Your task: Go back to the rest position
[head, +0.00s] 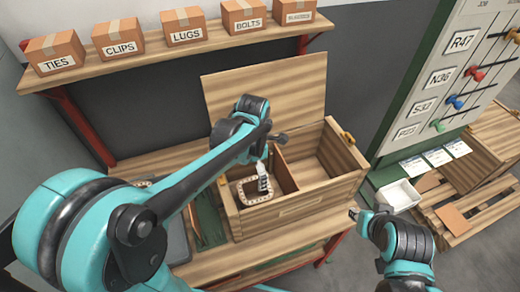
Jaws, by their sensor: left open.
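My left arm reaches in from the left over an open wooden crate (295,208). Its gripper (264,186) points down into the crate's left compartment and is open. A pale, squarish coil ring (243,199) lies in that compartment, close beside the gripper tips. I cannot tell whether they touch it. The crate's right compartment looks empty, and its lid stands open at the back. My right arm is at the lower right, to the right of the crate; its gripper (355,213) is small and dark, and its jaws cannot be made out.
A shelf (150,55) with several labelled boxes runs above the bench. A panel (440,90) with coloured knobs stands at the right. A white bin (400,196) and a wooden pallet (465,222) are below it. Part of another coil (143,183) shows behind my left arm.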

